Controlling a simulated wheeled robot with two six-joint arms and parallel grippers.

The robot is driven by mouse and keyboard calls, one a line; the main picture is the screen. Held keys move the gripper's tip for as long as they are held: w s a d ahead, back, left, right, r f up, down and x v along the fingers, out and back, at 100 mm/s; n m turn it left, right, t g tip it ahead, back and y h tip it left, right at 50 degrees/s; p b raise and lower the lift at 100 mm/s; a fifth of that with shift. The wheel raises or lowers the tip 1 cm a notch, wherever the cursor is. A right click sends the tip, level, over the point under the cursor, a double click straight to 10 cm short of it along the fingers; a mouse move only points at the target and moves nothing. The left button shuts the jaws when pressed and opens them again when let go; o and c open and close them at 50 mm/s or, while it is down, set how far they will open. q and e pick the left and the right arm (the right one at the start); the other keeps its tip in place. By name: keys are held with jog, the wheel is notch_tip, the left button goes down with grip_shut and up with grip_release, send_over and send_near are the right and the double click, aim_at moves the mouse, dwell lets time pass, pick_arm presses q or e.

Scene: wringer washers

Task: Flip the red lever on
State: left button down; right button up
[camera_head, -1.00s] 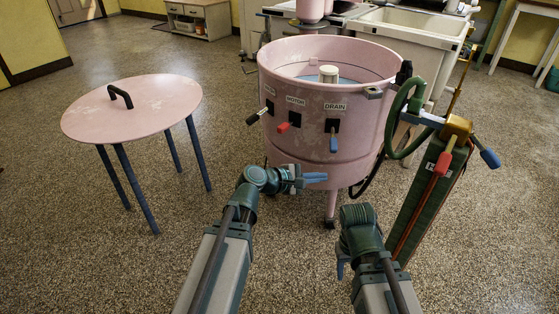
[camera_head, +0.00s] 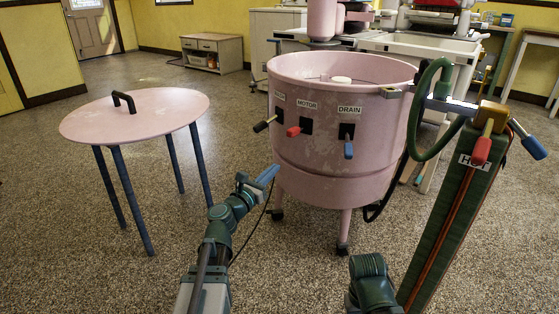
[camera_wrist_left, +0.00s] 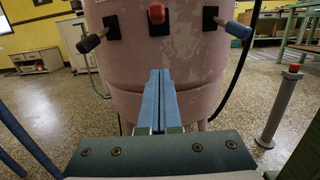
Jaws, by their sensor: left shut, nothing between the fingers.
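The red lever (camera_head: 294,131) sticks out of a black slot labelled MOTOR on the front of the pink washer tub (camera_head: 335,188). In the left wrist view the red lever (camera_wrist_left: 156,14) is at the top, above the fingers. A black-handled lever (camera_head: 264,123) is to its left and a blue lever (camera_head: 348,149), labelled DRAIN, to its right. My left gripper (camera_head: 267,176) is shut and empty, below and left of the red lever, apart from it. Its blue fingers (camera_wrist_left: 158,82) point toward the tub in the wrist view. My right gripper's fingers do not show.
A green post (camera_head: 450,225) labelled HOT, with another red-handled lever (camera_head: 482,149) and a blue-handled one (camera_head: 533,146), stands at right. A green hose (camera_head: 418,120) loops beside the tub. A round pink table (camera_head: 140,118) is at left.

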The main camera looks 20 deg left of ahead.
aim_at(288, 137)
pick_arm(q)
jog(key=w+d+r+p, duration=0.2)
jog(key=w+r+p, duration=0.2)
jog(key=w, duration=0.5)
jog(key=shift+d+r+p, duration=0.25)
jog(key=shift+r+p, duration=0.15)
jog(key=shift+r, duration=0.1)
notch_tip(288, 137, up, 3)
jog(key=p, duration=0.2)
jog(key=shift+f+p, duration=0.15)
jog(key=shift+p, duration=0.2)
jog(key=shift+a+f, duration=0.1)
jog(key=shift+f, duration=0.1)
